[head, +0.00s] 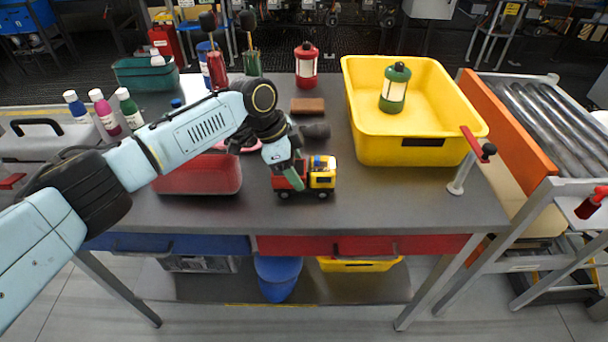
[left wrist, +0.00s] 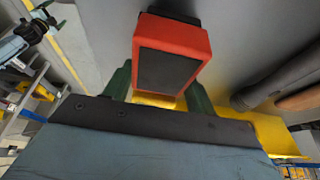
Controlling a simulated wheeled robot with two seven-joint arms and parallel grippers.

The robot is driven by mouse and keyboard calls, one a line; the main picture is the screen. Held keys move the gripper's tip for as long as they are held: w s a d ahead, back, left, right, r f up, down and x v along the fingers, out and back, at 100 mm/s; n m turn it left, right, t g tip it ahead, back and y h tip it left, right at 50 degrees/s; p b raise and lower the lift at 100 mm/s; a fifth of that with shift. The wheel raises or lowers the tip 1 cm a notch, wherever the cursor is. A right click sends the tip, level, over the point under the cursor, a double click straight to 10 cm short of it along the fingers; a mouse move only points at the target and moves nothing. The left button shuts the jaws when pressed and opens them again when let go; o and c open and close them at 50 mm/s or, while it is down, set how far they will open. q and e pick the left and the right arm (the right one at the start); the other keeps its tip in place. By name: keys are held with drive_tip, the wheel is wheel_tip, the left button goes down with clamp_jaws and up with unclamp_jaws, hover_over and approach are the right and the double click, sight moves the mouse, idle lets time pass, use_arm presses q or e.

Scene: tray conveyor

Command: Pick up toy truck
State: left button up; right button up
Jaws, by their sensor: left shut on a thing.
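The toy truck (head: 320,178) has a yellow cab, a red body and dark wheels. In the head view it stands at the front middle of the grey table. My left gripper (head: 290,180) reaches down onto the truck's red rear part and is shut on it. In the left wrist view the truck's red and black body (left wrist: 170,58) lies between the green fingers of the left gripper (left wrist: 158,88). Whether the wheels touch the table is hard to tell. My right gripper is not in view.
A conveyor (head: 545,115) runs at the right.

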use_arm(q)
drive_tip(key=shift+r, duration=0.2)
wheel_tip(320, 180, up, 9)
drive_tip(key=shift+f+p, duration=0.2)
drive_tip(key=shift+p, duration=0.4)
drive_tip(key=shift+r, duration=0.55)
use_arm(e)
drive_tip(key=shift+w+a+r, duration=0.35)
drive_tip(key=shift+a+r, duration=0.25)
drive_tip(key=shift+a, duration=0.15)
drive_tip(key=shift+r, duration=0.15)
use_arm(q)
drive_tip(key=shift+p, duration=0.7)
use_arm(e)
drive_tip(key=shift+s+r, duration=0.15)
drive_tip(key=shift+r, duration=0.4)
use_arm(q)
hover_over(296, 168)
drive_tip(key=shift+f+b, duration=0.4)
drive_tip(key=shift+f, duration=2)
drive_tip(key=shift+f+b, duration=0.7)
drive_tip(key=shift+f, duration=1.55)
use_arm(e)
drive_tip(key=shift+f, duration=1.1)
